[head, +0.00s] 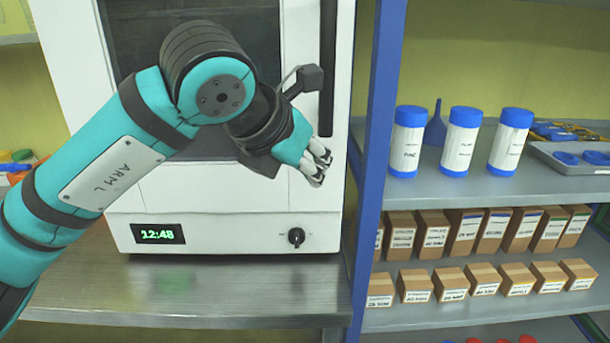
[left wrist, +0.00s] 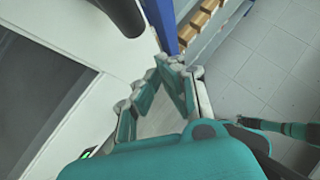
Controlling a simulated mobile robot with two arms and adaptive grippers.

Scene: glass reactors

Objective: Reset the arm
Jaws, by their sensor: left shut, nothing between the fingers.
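My left arm (head: 113,160), teal and marked "ARM L", comes in from the left of the head view and bends in front of a white cabinet-like machine. My left gripper (head: 318,170) is in front of the machine's lower right door area, close to the dark vertical handle. Its fingers are shut with nothing in them. In the left wrist view the gripper fingers (left wrist: 165,85) point toward the blue post, with the machine to the left. My right gripper is not in view.
The white machine (head: 245,225) has a dark window, green clock display (head: 158,233) and knob (head: 296,236), and stands on a metal counter (head: 180,300). A blue post (head: 377,130) borders shelves with blue-capped containers (head: 460,142) and cardboard boxes (head: 435,234). Floor (left wrist: 255,65) shows in the left wrist view.

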